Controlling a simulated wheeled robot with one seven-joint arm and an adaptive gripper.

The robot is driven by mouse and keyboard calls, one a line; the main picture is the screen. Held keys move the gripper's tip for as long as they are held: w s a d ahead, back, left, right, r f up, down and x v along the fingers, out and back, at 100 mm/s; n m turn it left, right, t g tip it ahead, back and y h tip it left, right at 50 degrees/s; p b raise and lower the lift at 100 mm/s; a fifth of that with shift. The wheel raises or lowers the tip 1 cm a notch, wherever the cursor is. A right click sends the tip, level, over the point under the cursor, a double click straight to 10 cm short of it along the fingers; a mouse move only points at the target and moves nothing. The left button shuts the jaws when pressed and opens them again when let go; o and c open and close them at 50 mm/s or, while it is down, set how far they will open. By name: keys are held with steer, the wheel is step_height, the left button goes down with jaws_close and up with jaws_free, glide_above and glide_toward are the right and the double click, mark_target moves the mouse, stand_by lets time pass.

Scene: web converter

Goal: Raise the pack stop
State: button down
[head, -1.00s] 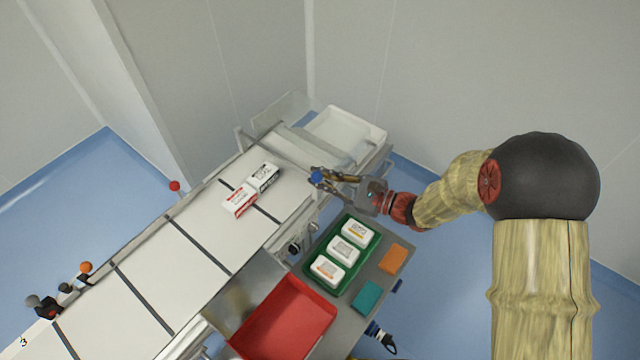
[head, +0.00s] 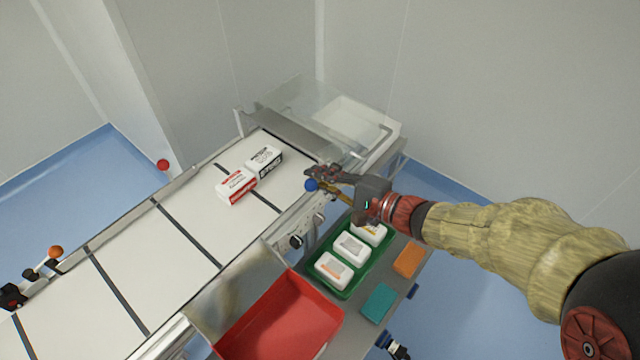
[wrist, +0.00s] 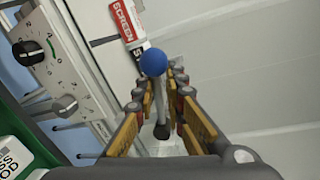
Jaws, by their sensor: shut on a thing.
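My gripper (head: 320,181) is at the conveyor's near side, by its far end. It is shut on a lever with a blue ball knob (head: 311,185). In the wrist view, the knob (wrist: 153,62) stands out beyond the fingers, and its thin grey rod (wrist: 159,104) runs between them. A clear panel (head: 305,103) stands across the belt's far end. I cannot tell how the lever joins it. A red-and-white pack (head: 236,185) and a black-and-white pack (head: 264,161) lie on the belt, short of the panel.
A white tray (head: 392,128) is beyond the panel. Below my gripper, a side shelf holds a green tray (head: 343,292) of white packs, an orange block (head: 408,259), a teal block (head: 378,303) and a red bin (head: 285,325). Dark knobs (head: 296,242) stick out from the conveyor's side.

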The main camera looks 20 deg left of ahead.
steer(key=shift+s+f+n+b, duration=0.1)
steer(key=shift+f+n+b, duration=0.15)
steer(key=shift+n+b, duration=0.4)
steer(key=shift+s+f+b, duration=0.1)
steer(key=shift+f+b, duration=0.2)
steer(key=shift+f, duration=0.05)
steer(key=c, duration=2.2)
jaws_free()
steer(key=o, duration=0.5)
steer(key=shift+r, duration=0.1)
steer(key=shift+o, duration=0.3)
steer(key=shift+r, duration=0.1)
